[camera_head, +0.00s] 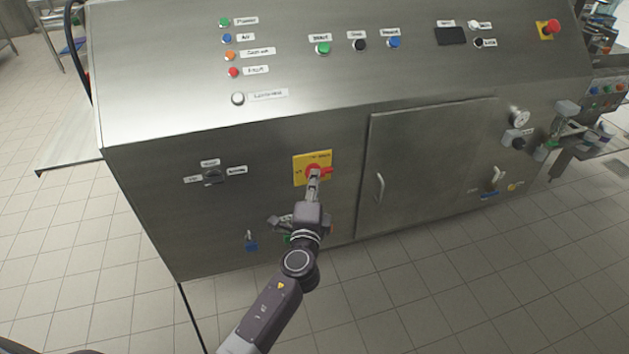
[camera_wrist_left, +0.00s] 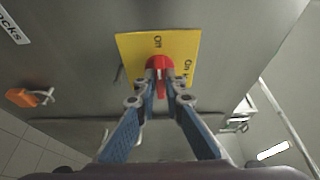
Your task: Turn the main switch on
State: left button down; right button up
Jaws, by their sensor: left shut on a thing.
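The main switch is a red rotary knob (camera_head: 326,170) on a yellow plate (camera_head: 300,165), on the front of the steel cabinet. In the head view its red handle shows at the right of my gripper. In the left wrist view the red knob (camera_wrist_left: 159,62) sits on the yellow plate (camera_wrist_left: 130,45), with "Off" at the top and "On" at the right. My left gripper (camera_head: 314,176) reaches the knob and is shut on it, one finger on each side of the handle (camera_wrist_left: 161,90). The fingers hide part of it. My right gripper is not in view.
The steel cabinet (camera_head: 270,130) has a black selector (camera_head: 212,176) left of the switch and a door (camera_head: 430,160) with a handle to the right. Buttons line its sloped top, with a red emergency button (camera_head: 552,26) at right. Tiled floor (camera_head: 480,290) lies clear in front.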

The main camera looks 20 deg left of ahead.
pick_arm(q)
jog(key=m+g+y+p, duration=0.1)
jog(key=m+g+p, duration=0.1)
jog(key=m+p, duration=0.2)
jog(key=m+g+y+p, duration=0.1)
jog(key=m+p, duration=0.3)
jog(key=p, duration=0.5)
jog(key=m+g+y+p, duration=0.1)
jog(key=m+g+p, duration=0.2)
jog(key=m+p, duration=0.2)
jog(key=shift+w+d+r+y+p, duration=0.2)
jog(key=shift+d+r+y+p, duration=0.15)
jog(key=shift+p, duration=0.5)
jog(key=shift+m, duration=0.3)
jog(key=c, duration=2)
grip_release()
jog(key=shift+d+r, duration=0.1)
